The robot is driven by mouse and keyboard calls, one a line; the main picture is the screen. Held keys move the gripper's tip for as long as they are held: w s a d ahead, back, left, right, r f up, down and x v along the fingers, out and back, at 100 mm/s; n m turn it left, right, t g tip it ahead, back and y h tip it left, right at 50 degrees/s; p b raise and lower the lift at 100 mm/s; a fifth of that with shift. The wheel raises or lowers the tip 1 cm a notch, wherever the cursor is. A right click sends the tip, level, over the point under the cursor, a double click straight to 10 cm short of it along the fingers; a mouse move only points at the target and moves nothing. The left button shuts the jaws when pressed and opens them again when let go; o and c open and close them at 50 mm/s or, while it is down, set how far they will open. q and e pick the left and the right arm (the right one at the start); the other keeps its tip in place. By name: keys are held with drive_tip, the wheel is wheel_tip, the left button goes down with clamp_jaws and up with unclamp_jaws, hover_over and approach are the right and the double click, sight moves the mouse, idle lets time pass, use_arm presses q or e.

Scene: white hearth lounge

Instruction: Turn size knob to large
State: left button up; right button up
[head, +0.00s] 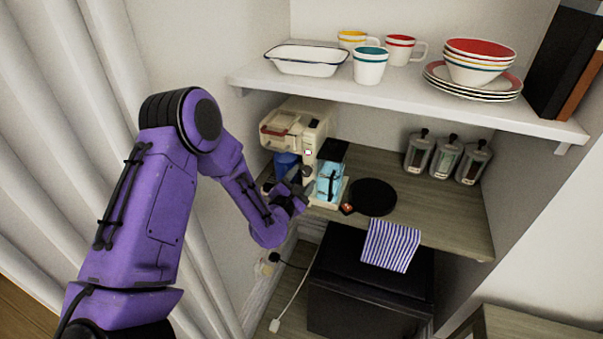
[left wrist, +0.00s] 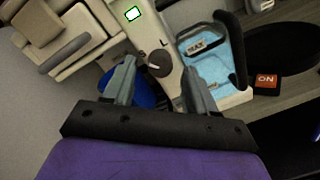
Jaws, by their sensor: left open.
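A cream coffee machine (head: 308,135) stands on the wooden counter at the left, beside the wall. Its dark round size knob (left wrist: 160,63) shows in the left wrist view, with an "L" printed just above it. A light mark on the knob seems to lie toward its left side, not at the "L". My left gripper (head: 298,187) is open in front of the machine. In the left wrist view its two fingers (left wrist: 158,78) stand on either side of the knob; I cannot tell whether they touch it.
A clear blue water tank (left wrist: 207,65) marked "MAX" is right beside the right finger. A blue mug (head: 286,164) is under the spout. A black round plate (head: 373,197) and an "ON" switch (left wrist: 267,81) are to the right. A shelf (head: 400,98) with dishes hangs above.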

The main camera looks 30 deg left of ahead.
use_arm(q)
drive_tip(key=shift+w+a, duration=0.1)
drive_tip(key=shift+w, duration=0.45)
drive_tip(key=c, duration=1.1)
drive_tip(key=shift+o, duration=0.2)
drive_tip(key=m, duration=0.3)
drive_tip(key=shift+b, duration=0.4)
drive_tip(key=m+b, duration=0.1)
drive_tip(key=m, duration=0.3)
drive_tip(key=shift+m+g, duration=0.3)
drive_tip(key=m, duration=0.4)
drive_tip(key=shift+b, duration=0.4)
drive_tip(key=shift+m+y+b, duration=0.35)
drive_tip(key=shift+m+y, duration=0.05)
drive_tip(key=shift+m, duration=1.4)
